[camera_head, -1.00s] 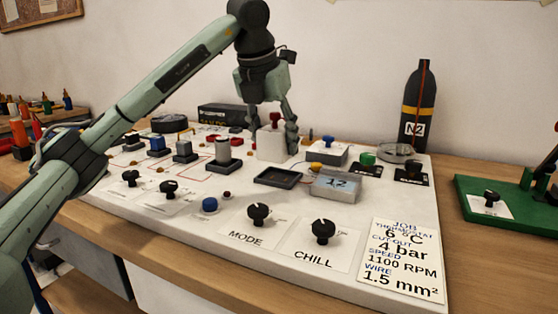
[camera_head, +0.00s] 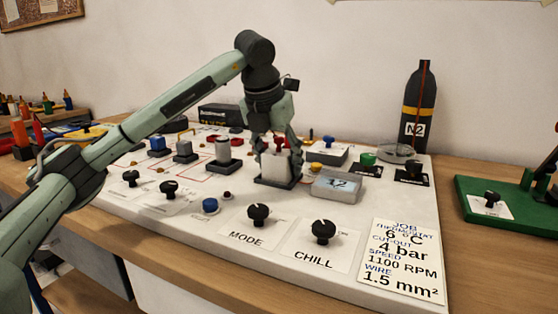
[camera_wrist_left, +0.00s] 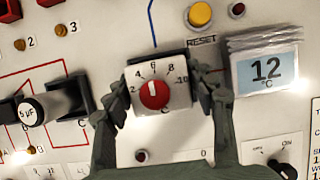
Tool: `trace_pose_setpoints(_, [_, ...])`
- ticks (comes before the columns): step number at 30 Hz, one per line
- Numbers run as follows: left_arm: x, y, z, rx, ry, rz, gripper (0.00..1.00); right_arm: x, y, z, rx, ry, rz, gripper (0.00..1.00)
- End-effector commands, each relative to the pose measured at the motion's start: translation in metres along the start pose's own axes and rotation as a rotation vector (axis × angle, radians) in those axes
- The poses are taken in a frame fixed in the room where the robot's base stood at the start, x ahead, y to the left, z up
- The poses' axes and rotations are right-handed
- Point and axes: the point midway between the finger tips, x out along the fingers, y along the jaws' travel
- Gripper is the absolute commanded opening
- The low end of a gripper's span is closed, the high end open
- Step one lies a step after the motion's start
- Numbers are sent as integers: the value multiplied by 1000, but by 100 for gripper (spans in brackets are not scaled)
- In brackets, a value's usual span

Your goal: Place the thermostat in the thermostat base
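The thermostat is a white box with a red knob (camera_head: 281,145). In the left wrist view its dial face (camera_wrist_left: 176,101) shows upright, with numbers around the knob. My left gripper (camera_head: 275,155) points down over it, with one finger on each side, and appears shut on it. The thermostat base (camera_head: 266,182) is a dark square tray directly under the thermostat. The box's lower end appears to be in the base, but I cannot tell whether it is fully seated. In the wrist view the fingers hide much of the base. My right gripper is not in view.
A grey display reading 12 (camera_head: 336,185) stands close to the right of the base. A grey cylinder on a dark block (camera_head: 222,154) stands to the left. The MODE knob (camera_head: 258,214) and CHILL knob (camera_head: 323,230) are in front. A yellow button (camera_wrist_left: 200,14) lies behind.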

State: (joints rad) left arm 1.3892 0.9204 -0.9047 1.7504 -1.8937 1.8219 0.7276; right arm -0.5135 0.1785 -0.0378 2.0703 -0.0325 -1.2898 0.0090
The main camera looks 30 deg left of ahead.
Motion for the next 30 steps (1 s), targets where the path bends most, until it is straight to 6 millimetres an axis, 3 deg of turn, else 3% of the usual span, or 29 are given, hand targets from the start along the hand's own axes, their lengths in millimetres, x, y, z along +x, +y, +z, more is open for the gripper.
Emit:
trace_pose_setpoints(3, [0,0,0,0,0,0,70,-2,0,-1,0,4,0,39])
trace_pose_setpoints(14, [-5,0,2,0,-1,0,70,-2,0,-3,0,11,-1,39])
trace_pose_setpoints(17, [-18,0,2,0,-3,0,70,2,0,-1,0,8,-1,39])
trace_pose_setpoints(30, [-109,0,3,0,-3,1,70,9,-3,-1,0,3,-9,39])
